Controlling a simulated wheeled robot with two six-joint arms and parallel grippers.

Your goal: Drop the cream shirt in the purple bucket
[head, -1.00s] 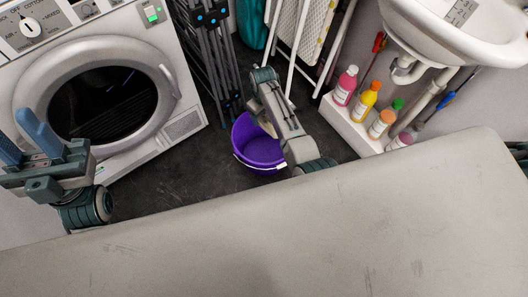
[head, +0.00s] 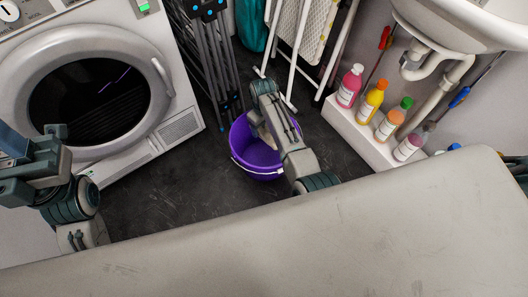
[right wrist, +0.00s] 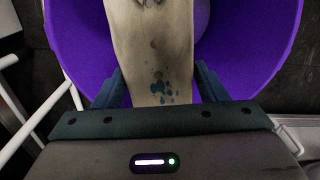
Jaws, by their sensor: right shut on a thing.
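The cream shirt (right wrist: 150,45), with blue-grey spots, hangs between the fingers of my right gripper (right wrist: 157,88) in the right wrist view. My right gripper is shut on it. The purple bucket (right wrist: 75,35) lies below and around the shirt in that view. In the head view the purple bucket (head: 258,158) stands on the dark floor, with my right arm reaching over it and hiding part of its opening. A bit of pale cloth seems to show beside the wrist there. My left gripper (head: 14,142) is at the left edge, partly cut off, away from the bucket.
A front-loading dryer (head: 90,102) stands at left. Folded dark racks (head: 212,65) and a white-framed rack (head: 305,45) stand behind the bucket. Bottles (head: 370,102) stand on a white ledge (head: 355,130) under the sink (head: 465,20). A pale surface (head: 270,240) fills the front.

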